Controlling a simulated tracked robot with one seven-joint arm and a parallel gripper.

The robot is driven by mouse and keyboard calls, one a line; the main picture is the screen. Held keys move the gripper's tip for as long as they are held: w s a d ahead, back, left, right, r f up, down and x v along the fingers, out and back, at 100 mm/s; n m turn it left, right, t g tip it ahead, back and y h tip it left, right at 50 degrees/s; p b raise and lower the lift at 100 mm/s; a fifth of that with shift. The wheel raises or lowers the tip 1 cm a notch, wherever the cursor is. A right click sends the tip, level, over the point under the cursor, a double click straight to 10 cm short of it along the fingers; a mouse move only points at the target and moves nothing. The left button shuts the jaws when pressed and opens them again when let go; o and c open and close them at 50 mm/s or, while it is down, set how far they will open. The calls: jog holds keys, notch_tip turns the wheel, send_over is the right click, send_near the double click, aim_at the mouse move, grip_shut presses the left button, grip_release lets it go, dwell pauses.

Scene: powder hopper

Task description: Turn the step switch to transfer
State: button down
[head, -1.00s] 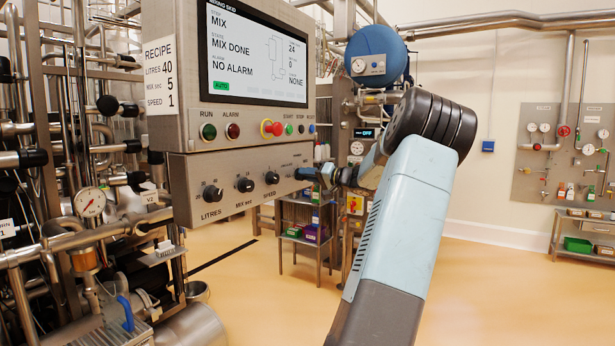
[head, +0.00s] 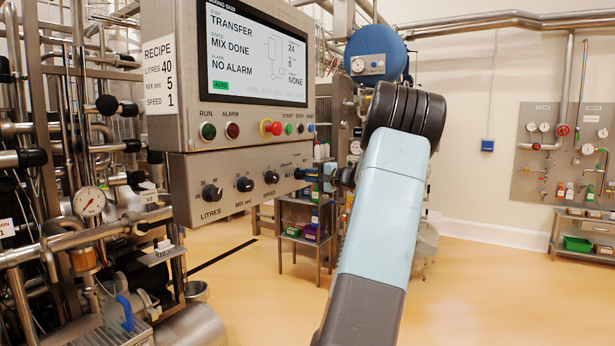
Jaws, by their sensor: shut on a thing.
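The control panel (head: 228,140) hangs at the upper middle of the head view. Its screen (head: 258,50) reads TRANSFER on the step line, MIX DONE for state and NO ALARM. The lower box (head: 225,185) carries dark knobs for litres, mix seconds and speed, then the step switch at its right end. My gripper (head: 304,174) is at that right end, shut on the step switch. The fingers and my arm hide the switch itself, so its pointer does not show.
The litres knob (head: 212,194), mix seconds knob (head: 245,185) and speed knob (head: 271,177) sit left of my gripper. A red emergency button (head: 272,128) is above. A small shelf cart (head: 303,235) stands behind. The floor to the right is open.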

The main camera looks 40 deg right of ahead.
jog(key=shift+d+f+m, duration=0.1)
jog(key=shift+f+m, duration=0.1)
jog(key=shift+m, duration=0.1)
jog(key=c, duration=1.1)
grip_release()
jog(key=shift+r, duration=0.1)
jog(key=v, duration=1.3)
jog(key=shift+s+d, duration=0.1)
jog(key=shift+s, duration=0.25)
